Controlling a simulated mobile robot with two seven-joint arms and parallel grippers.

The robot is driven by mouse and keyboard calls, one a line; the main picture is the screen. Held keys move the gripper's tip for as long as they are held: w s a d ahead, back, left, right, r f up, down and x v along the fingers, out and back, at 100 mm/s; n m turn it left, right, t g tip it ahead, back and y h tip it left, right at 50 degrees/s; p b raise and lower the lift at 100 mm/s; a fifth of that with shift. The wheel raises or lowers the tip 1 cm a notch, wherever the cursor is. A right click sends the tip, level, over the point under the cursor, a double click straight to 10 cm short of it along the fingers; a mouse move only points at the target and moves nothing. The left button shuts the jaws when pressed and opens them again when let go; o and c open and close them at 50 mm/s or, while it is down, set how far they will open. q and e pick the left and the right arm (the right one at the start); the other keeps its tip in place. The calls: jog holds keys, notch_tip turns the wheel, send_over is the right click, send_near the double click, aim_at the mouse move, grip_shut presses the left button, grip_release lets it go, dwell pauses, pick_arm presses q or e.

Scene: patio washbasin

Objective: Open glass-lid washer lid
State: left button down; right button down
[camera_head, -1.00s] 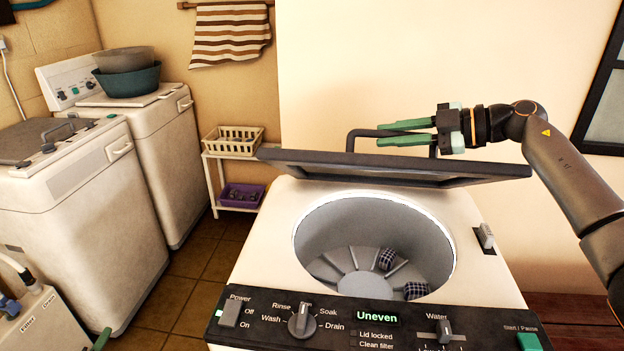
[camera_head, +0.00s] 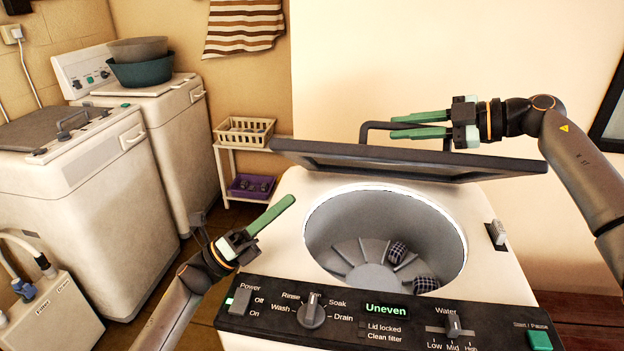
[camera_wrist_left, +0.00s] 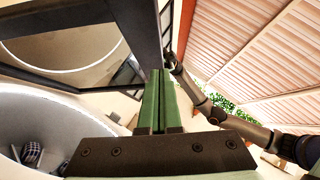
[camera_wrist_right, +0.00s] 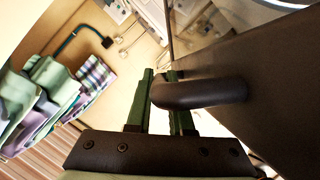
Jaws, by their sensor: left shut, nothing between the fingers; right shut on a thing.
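A dark bar handle (camera_head: 375,128) sticks up from the lid. My right gripper (camera_head: 420,125) is shut on the handle; in the right wrist view the green fingers (camera_wrist_right: 160,100) are around the handle (camera_wrist_right: 205,92). My left gripper (camera_head: 275,212) is shut and empty at the washer's front left. The left wrist view shows its fingers together (camera_wrist_left: 157,100), with the lid (camera_wrist_left: 140,30) beyond.
The control panel (camera_head: 385,318) reads "Uneven". Two other washers (camera_head: 75,190) stand at left, the rear one holding basins (camera_head: 138,65). A small shelf with a cream basket (camera_head: 245,132) and purple tray (camera_head: 252,186) stands beside the washer. The wall is behind the lid.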

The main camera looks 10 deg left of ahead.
aim_at(342, 156)
pick_arm(q)
jog(key=x, duration=1)
pick_arm(e)
jog(key=shift+f, duration=0.1)
